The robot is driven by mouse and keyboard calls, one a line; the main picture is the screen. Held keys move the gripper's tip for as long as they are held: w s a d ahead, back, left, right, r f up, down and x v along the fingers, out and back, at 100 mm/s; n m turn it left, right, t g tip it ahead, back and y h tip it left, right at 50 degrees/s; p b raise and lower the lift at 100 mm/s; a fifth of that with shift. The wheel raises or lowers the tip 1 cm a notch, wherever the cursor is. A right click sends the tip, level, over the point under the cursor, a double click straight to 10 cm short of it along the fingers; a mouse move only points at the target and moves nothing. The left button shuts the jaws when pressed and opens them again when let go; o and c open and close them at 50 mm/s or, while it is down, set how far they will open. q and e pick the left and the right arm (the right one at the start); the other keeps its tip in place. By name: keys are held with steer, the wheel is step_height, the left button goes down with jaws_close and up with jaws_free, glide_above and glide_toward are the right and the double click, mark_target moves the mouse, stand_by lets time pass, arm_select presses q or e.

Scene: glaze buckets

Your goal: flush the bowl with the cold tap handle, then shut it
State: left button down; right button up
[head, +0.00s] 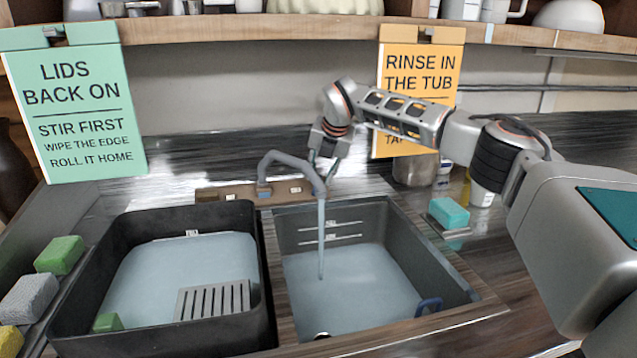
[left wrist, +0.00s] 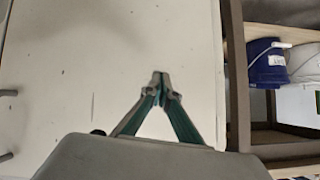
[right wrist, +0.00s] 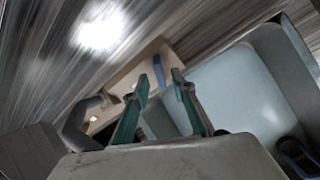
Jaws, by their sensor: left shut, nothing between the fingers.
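The grey tap (head: 290,165) stands behind the sink on a wooden strip (head: 215,192), with a small blue mark (head: 264,190) at its left foot. A stream of water (head: 321,235) runs from its spout into the right-hand basin (head: 345,285), which holds water. My right gripper (head: 324,158) is beside the spout's bend; whether it touches is unclear. In the right wrist view my right gripper (right wrist: 163,85) is open, with a blue bar (right wrist: 159,72) showing between its fingers. My left gripper (left wrist: 160,80) is shut and empty, away from the sink.
A black tub (head: 262,270) with water and a grey slotted rack (head: 213,299) stands left. Sponges (head: 60,254) lie at far left, a teal sponge (head: 449,212) at right. Two signs hang from the shelf (head: 250,28).

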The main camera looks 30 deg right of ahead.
steer(key=shift+b+x, duration=0.3)
steer(key=shift+x, duration=1.15)
steer(key=shift+r, duration=0.1)
jaws_close()
